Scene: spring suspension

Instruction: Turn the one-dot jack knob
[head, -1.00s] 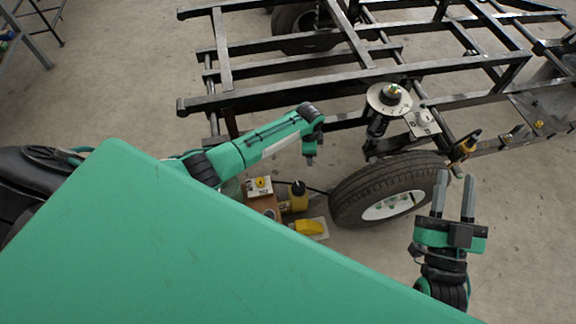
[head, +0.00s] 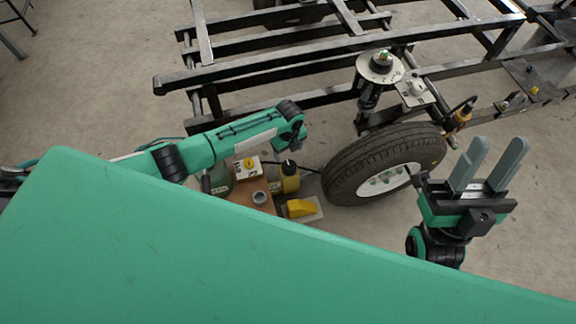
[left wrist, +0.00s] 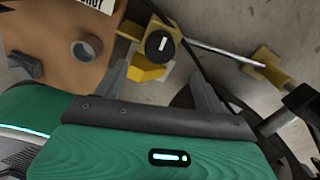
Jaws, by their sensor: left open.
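A small yellow jack body (head: 291,184) with a round black knob (head: 289,168) on top stands on the floor left of the tyre. In the left wrist view the knob (left wrist: 158,44) is a black disc with one pale mark, on yellow housing; I cannot make out dots. My left gripper (head: 297,147) hangs just above and behind the knob, its fingers mostly hidden in the head view. In the left wrist view my left gripper (left wrist: 160,72) is open, its fingers either side of the yellow housing, apparently not touching the knob. My right gripper (head: 498,150) is open and empty, right of the tyre.
A brown box (head: 252,190), a pale box with a yellow knob (head: 247,165) and a yellow wedge (head: 301,208) crowd the jack. The tyre (head: 350,165) and black frame (head: 270,72) stand close by. A yellow-ended rod (left wrist: 270,65) lies right of the knob.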

